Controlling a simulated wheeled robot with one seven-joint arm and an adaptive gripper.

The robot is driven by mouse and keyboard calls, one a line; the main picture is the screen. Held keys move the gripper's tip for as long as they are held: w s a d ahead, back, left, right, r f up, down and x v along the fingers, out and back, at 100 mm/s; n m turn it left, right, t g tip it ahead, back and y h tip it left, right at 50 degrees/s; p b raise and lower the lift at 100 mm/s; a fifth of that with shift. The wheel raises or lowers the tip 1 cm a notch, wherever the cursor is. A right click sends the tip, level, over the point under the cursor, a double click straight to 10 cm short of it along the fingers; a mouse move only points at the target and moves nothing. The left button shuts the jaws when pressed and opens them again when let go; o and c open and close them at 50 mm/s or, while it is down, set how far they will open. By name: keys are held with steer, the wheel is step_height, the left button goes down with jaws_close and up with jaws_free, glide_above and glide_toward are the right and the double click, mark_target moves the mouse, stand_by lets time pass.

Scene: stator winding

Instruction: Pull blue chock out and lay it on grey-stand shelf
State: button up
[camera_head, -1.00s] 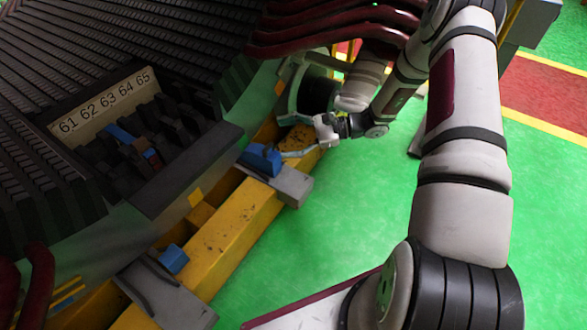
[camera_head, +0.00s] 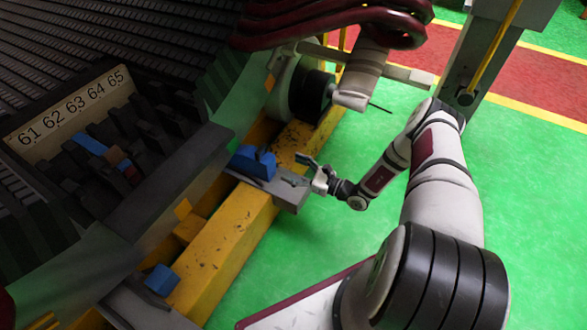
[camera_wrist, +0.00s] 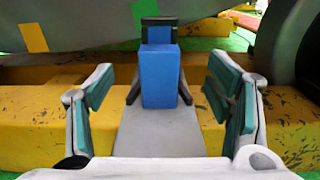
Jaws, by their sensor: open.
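A blue chock (camera_head: 253,162) sits on a flat grey plate (camera_head: 290,193) that sticks out across the yellow beam, against the dark machine side. In the wrist view the blue chock (camera_wrist: 160,78) stands upright on the plate, centred ahead of my fingers, with a dark bracket behind it. My gripper (camera_head: 310,172) is open at the outer end of the plate; its two green-padded fingers (camera_wrist: 160,110) are spread either side of the plate, apart from the chock. Which surface is the grey-stand shelf I cannot tell.
Another blue block (camera_head: 162,280) sits lower along the yellow beam (camera_head: 225,245). A blue piece (camera_head: 90,145) lies in the slots below the numbered strip (camera_head: 70,105). Dark red pipes (camera_head: 340,22) hang above. A grey post (camera_head: 490,55) stands at upper right.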

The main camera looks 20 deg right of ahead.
mark_target(264, 156)
steer(key=b+x, duration=0.4)
steer(key=x, duration=0.9)
steer(key=shift+w+a+b, duration=0.25)
steer(key=shift+w+b, duration=0.05)
steer(key=shift+b, duration=0.1)
